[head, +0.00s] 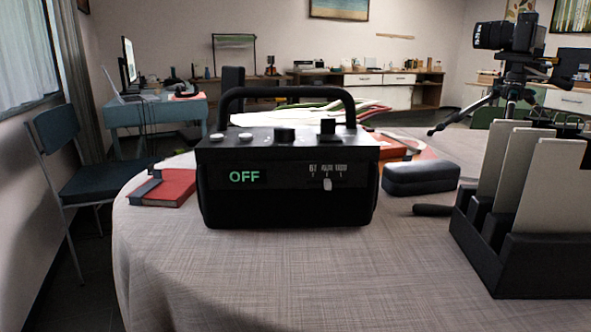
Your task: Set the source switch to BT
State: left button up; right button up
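A black radio-like device (289,207) with a carry handle stands upright on the round table, its front facing me. Its green display (244,176) reads OFF. On the right of its front is the source switch (327,184), a small pale slider. Above it is a row of small white labels; the leftmost looks like BT, the others are hard to read. The slider sits under the middle mark, to the right of BT. Knobs and buttons (285,135) are on top. Neither of my grippers shows in the head view.
The table (270,270) has a grey cloth and is clear in front of the device. Red book (171,189) at left; dark case (421,177) at right. A black rack (535,254) with upright pale panels stands front right. A tripod-mounted camera (515,38) is behind it.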

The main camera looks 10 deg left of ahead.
aim_at(327, 182)
jog(key=u, duration=1.8)
jog(key=k, duration=1.35)
jog(key=z, duration=1.85)
jog(key=i, duration=0.5)
